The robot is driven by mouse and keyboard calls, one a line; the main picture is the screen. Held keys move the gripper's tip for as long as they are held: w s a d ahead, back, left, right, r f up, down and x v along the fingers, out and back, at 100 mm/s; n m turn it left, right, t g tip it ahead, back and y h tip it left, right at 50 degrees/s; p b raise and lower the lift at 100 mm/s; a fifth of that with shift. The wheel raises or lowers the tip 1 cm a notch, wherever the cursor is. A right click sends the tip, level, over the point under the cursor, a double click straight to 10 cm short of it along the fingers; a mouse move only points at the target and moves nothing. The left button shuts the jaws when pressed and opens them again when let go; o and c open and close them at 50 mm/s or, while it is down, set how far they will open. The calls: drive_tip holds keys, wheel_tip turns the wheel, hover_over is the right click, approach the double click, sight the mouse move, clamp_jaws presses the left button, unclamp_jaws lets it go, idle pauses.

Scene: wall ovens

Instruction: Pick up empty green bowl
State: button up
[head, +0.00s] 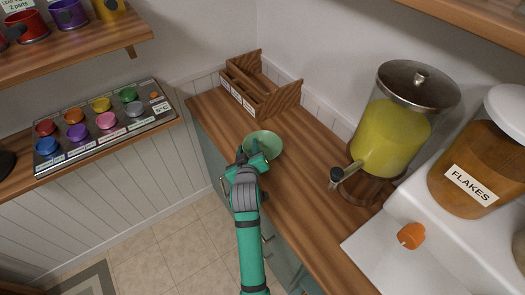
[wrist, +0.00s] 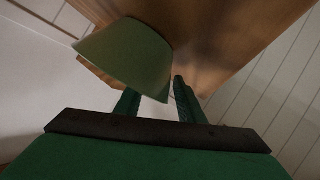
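The green bowl (head: 268,141) stands upright on the wooden counter near its front edge, and its inside looks empty. My gripper (head: 254,158) is at the bowl's near-left side, overlapping its rim in the head view. In the wrist view the bowl (wrist: 125,48) fills the upper left. There my gripper (wrist: 157,92) has its two fingers apart, with the bowl's lower edge reaching between them. The left fingertip is partly hidden by the bowl. I cannot tell whether either finger touches it.
A wooden caddy (head: 262,88) stands behind the bowl. A yellow drink dispenser (head: 390,135) stands to the right, beside a jar labelled FLAKES (head: 470,175) and a small orange item (head: 411,236). A tray of coloured cups (head: 103,125) is on the left shelf. Counter around the bowl is clear.

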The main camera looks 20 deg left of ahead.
clamp_jaws()
drive_tip(key=shift+s+a, duration=0.1)
drive_tip(key=shift+s, duration=0.05)
